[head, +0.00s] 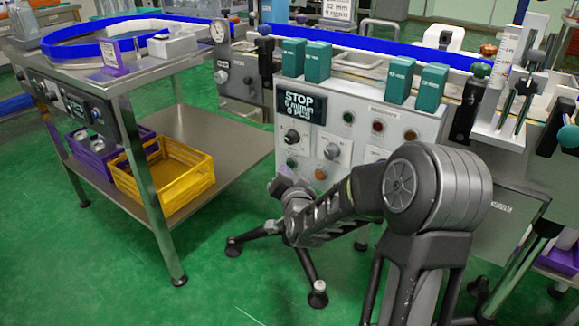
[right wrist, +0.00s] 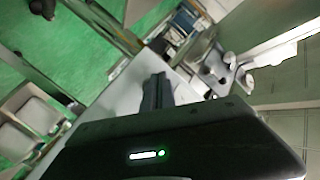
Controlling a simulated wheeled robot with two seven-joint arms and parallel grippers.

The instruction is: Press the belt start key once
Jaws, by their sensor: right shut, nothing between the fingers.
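The control panel (head: 345,185) of the machine stands in the middle of the head view. Its display (head: 299,107) reads STOP, 6 m/min, 0 PCS. A green key (head: 292,163) and an orange key (head: 320,174) sit low on its left part, under two knobs. Another green key (head: 348,117) sits higher up. The labels are too small to tell which is the belt start key. My right gripper (head: 281,184) is just below the lower green key; contact cannot be told. Its shut, empty fingers (right wrist: 157,92) show in the right wrist view. My left gripper is out of view.
Teal boxes (head: 318,61) stand along the panel's top, before the blue-edged conveyor (head: 380,45). A steel table (head: 150,60) stands at the left, with a yellow crate (head: 165,178) on its lower shelf. Green floor is clear at the front left.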

